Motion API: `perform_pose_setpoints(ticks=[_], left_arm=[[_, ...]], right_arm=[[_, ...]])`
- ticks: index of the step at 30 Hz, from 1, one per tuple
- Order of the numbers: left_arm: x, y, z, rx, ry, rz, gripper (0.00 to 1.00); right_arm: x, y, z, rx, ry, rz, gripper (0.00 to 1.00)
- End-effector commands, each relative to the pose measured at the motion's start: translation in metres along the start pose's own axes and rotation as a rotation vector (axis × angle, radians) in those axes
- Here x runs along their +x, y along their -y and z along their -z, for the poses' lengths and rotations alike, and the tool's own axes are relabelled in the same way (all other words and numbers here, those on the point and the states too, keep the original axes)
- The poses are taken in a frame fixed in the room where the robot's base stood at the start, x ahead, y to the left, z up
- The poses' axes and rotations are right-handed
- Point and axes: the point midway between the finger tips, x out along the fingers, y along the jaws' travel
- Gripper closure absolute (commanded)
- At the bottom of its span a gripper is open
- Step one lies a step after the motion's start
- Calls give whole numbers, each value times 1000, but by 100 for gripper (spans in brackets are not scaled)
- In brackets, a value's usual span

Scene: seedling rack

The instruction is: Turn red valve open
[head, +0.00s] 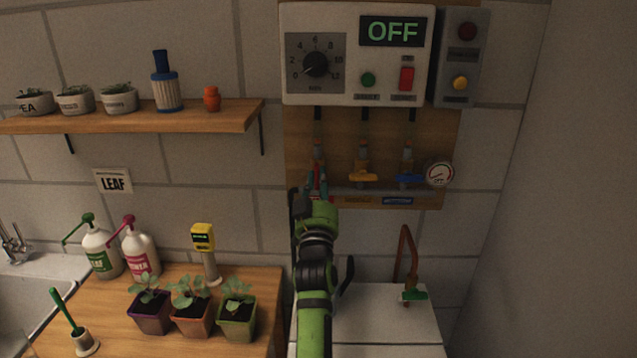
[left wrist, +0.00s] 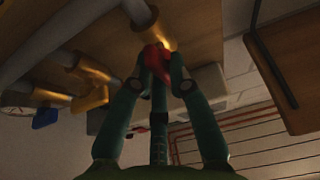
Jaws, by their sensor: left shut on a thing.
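The red valve (left wrist: 155,58) shows in the left wrist view, with its red handle between the fingertips of my left gripper (left wrist: 158,76). The gripper is shut on the handle. In the head view my left gripper (head: 317,184) is at the leftmost valve under the control box, and it hides most of the red handle. The handle's exact angle cannot be told. The yellow valve (head: 363,177) and the blue valve (head: 407,179) stand to its right. My right gripper is not in view.
The control box (head: 298,95) above reads OFF. A round gauge (head: 440,174) sits right of the blue valve. A wooden shelf (head: 222,117) with pots is at the left. Seedling pots and bottles stand on the wooden counter (head: 262,290) below. A copper spout (head: 408,250) rises at the right.

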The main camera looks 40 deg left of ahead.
Motion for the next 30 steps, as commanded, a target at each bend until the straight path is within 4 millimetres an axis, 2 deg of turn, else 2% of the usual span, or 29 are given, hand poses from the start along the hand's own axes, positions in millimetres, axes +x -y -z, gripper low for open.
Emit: perform_pose_setpoints(ticks=[8,9,11,23,26,30], left_arm=[[0,0,0,-5,2,0,100],[0,0,0,-5,2,-1,78],[0,0,0,-5,2,-1,57],[2,0,5,-3,-2,0,57],[7,0,17,-4,-5,1,57],[18,0,43,-6,-6,1,57]], right_arm=[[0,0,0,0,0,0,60],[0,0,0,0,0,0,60],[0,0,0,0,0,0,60],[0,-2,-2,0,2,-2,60],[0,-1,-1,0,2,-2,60],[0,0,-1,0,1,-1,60]])
